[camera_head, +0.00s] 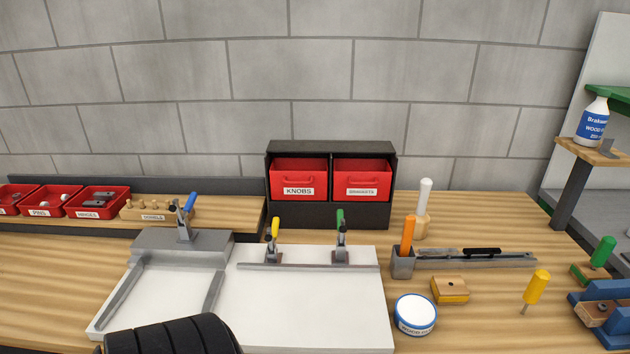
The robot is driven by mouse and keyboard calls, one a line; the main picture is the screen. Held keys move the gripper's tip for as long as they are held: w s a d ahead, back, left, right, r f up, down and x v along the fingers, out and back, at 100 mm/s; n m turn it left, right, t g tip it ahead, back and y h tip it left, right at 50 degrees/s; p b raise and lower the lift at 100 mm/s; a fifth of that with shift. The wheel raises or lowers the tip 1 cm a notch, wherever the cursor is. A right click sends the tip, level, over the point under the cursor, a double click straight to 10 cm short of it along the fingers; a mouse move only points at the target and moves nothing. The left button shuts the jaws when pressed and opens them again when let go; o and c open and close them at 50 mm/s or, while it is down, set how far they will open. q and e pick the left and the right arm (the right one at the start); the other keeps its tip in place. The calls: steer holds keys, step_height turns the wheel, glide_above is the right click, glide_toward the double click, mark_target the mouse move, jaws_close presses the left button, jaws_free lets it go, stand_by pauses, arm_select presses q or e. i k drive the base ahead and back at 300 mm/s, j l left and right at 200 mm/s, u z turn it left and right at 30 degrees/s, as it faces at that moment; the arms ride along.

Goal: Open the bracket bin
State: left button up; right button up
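The bracket bin (362,179) is the right one of two red bins in a black cabinet (331,216) at the back of the bench. Its front carries a white label reading BRACKETS and a red handle (362,178). It sits in its slot beside the knobs bin (299,178), and both look shut. A black ribbed part, which seems to be mine, shows at the bottom left edge. No gripper fingers show in this view.
In front of the cabinet lies a white board fixture (310,310) with upright yellow and green-handled clamps. A holder with an orange-handled tool (407,236), a white-handled tool (424,205) and a round tin (416,314) stand to the right. Small red bins (98,203) line the left.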

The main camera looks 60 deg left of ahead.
mark_target(353, 180)
steer(key=u, duration=1.55)
